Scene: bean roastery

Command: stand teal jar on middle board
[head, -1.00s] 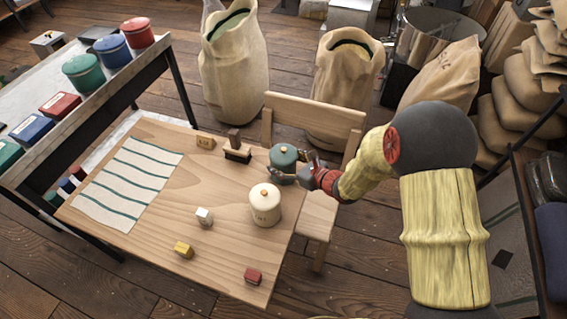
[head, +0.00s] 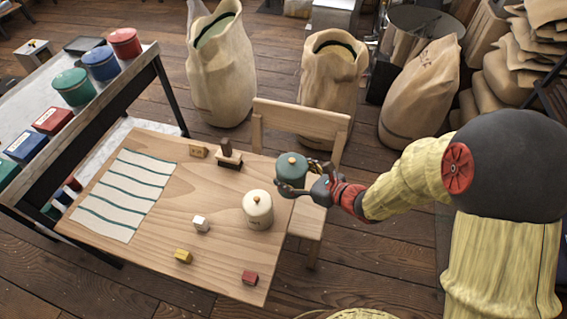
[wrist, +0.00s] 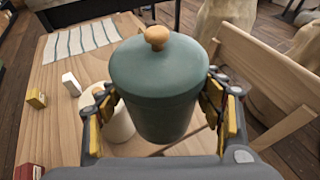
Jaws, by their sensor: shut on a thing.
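The teal jar (head: 291,172) with a wooden knob is upright in my gripper (head: 308,179), at the far right corner of the wooden table. It appears raised a little above the tabletop. In the wrist view the jar (wrist: 158,85) fills the space between the two yellow-padded fingers (wrist: 162,112), which press on its sides; its underside is hidden. A dark-framed rack (head: 130,82) at the left has a pale top and lower levels. I cannot tell which board is the middle one.
A cream jar (head: 258,209) stands close to the teal jar. White (head: 201,224), yellow (head: 183,256) and red (head: 250,278) blocks, a brush (head: 228,156) and a striped cloth (head: 124,194) lie on the table (head: 165,230). A chair (head: 300,117) stands behind; canisters (head: 101,64) crowd the rack top.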

